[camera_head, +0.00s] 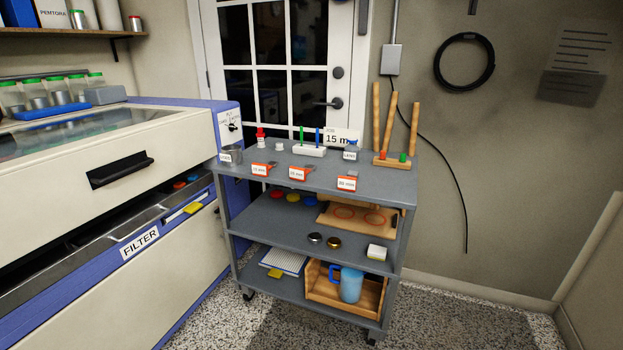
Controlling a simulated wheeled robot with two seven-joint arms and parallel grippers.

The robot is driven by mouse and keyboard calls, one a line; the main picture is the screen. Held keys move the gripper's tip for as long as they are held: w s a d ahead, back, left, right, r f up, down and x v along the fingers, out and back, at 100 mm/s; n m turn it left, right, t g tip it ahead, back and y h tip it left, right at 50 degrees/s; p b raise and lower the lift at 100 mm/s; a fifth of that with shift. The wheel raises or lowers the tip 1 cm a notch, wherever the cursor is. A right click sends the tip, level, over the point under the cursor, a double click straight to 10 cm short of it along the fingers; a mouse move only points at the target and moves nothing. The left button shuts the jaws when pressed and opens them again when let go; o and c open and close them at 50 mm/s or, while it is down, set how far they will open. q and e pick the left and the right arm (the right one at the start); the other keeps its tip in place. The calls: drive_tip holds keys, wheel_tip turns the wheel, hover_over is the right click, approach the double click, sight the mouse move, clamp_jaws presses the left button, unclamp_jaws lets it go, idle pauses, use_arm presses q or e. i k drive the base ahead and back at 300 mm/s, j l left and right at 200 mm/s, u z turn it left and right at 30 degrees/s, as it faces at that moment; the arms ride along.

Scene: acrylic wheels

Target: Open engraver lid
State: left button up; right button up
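The engraver (60,210) fills the left side, a large cream and blue machine. Its lid (65,150) has a cream front, a dark glass top window (75,127) and a black bar handle (121,170). The lid looks lowered, though a dark gap shows beneath its front edge, with a tray and small coloured items visible inside. A control panel (231,126) with a knob is on the machine's right end. Neither of my grippers is in view.
A grey wheeled cart (325,180) stands right of the engraver, holding labelled parts, wooden pegs (414,130) and a blue mug (351,285). Speckled floor (470,320) is free at the right front.

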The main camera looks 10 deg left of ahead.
sight(45, 196)
drive_tip(key=u, duration=1.4)
